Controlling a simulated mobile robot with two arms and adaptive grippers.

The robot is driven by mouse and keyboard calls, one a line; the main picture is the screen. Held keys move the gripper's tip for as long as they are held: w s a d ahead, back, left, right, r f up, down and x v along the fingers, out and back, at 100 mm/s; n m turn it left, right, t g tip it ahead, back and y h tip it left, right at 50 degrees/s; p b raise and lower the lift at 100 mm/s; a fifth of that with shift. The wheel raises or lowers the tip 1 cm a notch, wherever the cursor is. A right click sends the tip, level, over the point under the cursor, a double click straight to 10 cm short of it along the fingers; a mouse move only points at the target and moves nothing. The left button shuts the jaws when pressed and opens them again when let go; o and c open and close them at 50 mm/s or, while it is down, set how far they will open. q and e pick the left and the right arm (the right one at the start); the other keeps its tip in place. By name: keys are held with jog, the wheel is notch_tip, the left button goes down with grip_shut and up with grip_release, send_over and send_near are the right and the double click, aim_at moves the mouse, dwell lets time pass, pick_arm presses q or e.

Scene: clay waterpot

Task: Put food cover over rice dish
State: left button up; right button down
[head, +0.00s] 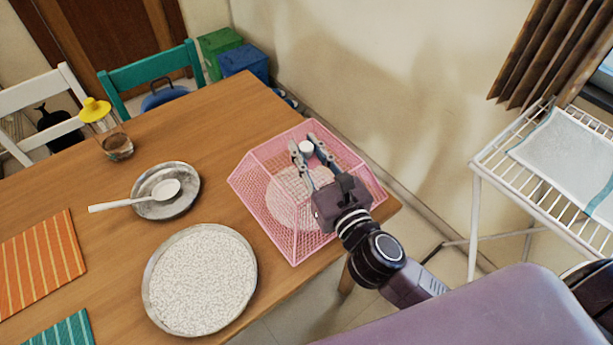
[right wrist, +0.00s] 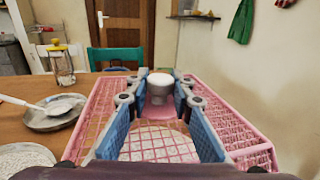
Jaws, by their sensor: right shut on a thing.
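The food cover (head: 262,177) is a pink mesh dome with a white knob (head: 306,149) on top. It is at the right end of the wooden table. My right gripper (head: 303,155) is shut on the knob; the right wrist view shows the knob (right wrist: 160,84) between the fingertips (right wrist: 158,92). A pale round shape shows through the mesh; I cannot tell exactly what it is. The rice dish (head: 200,280), a round metal plate full of white rice, lies uncovered left of and nearer than the cover. My left gripper is not in view.
A metal plate (head: 151,207) with a white spoon (head: 135,195) lies behind the rice dish. A glass jar (head: 117,146) with a yellow top stands farther back. Striped mats (head: 40,265) lie at left. A wall is close behind the cover; a white rack (head: 490,170) stands at right.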

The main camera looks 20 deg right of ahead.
notch_tip(320, 180, down, 2)
jog(key=shift+f, duration=0.1)
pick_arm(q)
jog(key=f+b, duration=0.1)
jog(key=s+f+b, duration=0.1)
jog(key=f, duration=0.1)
pick_arm(e)
notch_tip(320, 180, down, 4)
jog(key=shift+f, duration=0.2)
jog(key=shift+f+b, duration=0.45)
jog(key=shift+b, duration=0.05)
jog(key=c, duration=1.7)
grip_release()
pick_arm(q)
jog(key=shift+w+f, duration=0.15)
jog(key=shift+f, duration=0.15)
pick_arm(e)
jog(key=shift+r, duration=0.1)
